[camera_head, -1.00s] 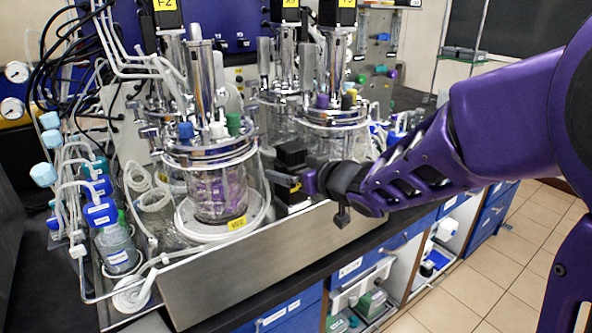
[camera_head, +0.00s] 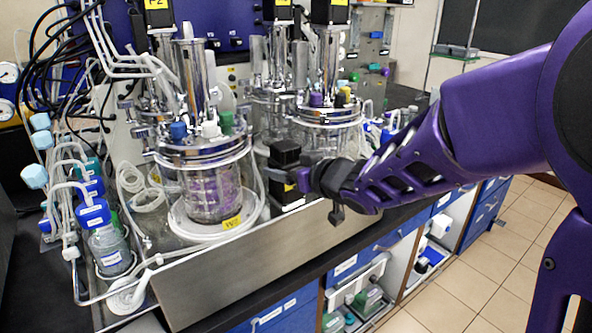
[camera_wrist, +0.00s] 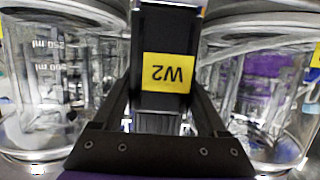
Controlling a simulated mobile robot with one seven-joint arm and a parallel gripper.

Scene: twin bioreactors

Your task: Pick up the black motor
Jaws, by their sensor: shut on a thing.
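The black motor (camera_head: 286,153) is a dark upright block with a yellow label; it stands between the two glass vessels, close to the tray's front wall. In the wrist view the motor (camera_wrist: 165,30) is close up, and its label reads W2 upside down. My gripper (camera_head: 285,180) reaches in from the right and is shut on the motor. In the wrist view the fingers of my gripper (camera_wrist: 165,100) lie along both sides of it. The motor's underside is hard to see, so I cannot tell whether it touches the tray.
The front left glass vessel (camera_head: 213,195) stands close left of the motor, with another glass vessel (camera_head: 328,135) behind right. A metal tray wall (camera_head: 250,255) runs along the front. Tubing and blue-capped bottles (camera_head: 108,245) crowd the left. Open floor (camera_head: 480,275) lies at the right.

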